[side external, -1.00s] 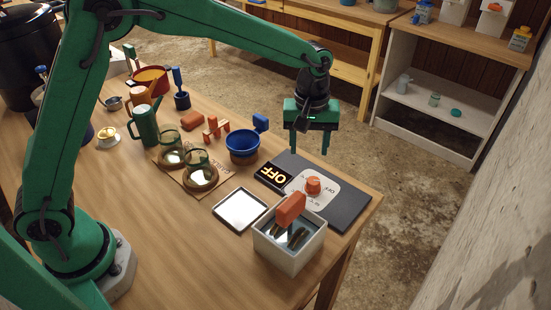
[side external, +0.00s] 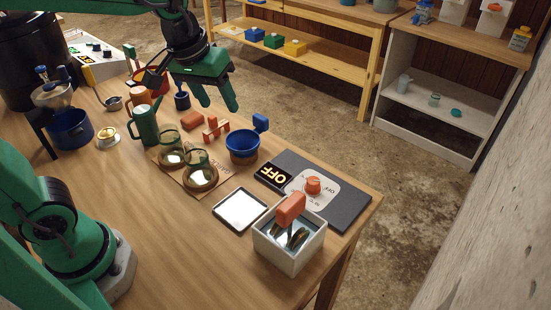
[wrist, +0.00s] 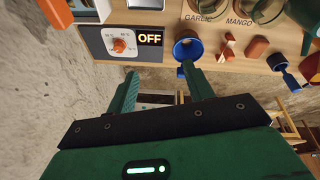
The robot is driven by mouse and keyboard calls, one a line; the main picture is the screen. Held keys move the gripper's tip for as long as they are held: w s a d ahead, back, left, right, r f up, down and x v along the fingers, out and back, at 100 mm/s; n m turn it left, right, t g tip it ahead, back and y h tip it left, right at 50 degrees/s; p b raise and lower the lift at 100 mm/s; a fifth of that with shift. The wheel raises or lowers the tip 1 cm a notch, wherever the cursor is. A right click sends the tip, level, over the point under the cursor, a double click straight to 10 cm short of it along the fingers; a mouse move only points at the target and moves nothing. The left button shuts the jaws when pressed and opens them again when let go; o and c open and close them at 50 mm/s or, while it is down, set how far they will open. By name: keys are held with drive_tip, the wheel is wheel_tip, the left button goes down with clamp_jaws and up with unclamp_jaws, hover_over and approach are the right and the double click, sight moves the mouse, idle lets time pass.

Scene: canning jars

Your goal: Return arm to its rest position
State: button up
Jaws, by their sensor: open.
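My gripper (side external: 216,96) is green, open and empty. In the side external view it hangs in the air above the far part of the wooden table, near the small blue pot with a handle. In the wrist view my gripper (wrist: 158,82) has its two fingers spread apart, with nothing between them that it holds. My arm is folded back so that part of it leaves the top of the side external view.
On the table are a blue funnel-like bowl (side external: 243,145), an orange block (side external: 192,120), glass jars (side external: 201,176), a green jug (side external: 144,126), a white bin (side external: 289,248) and a dark heater panel (side external: 346,206) reading OFF. Shelves (side external: 440,95) stand beyond a clear floor.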

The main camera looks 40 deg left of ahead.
drive_tip(key=s+a+m+t, duration=0.2)
drive_tip(key=s+a, duration=0.3)
drive_tip(key=s, duration=0.6)
drive_tip(key=shift+s+f+m+y, duration=0.3)
drive_tip(key=shift+f+m, duration=0.1)
drive_tip(key=shift+m, duration=0.1)
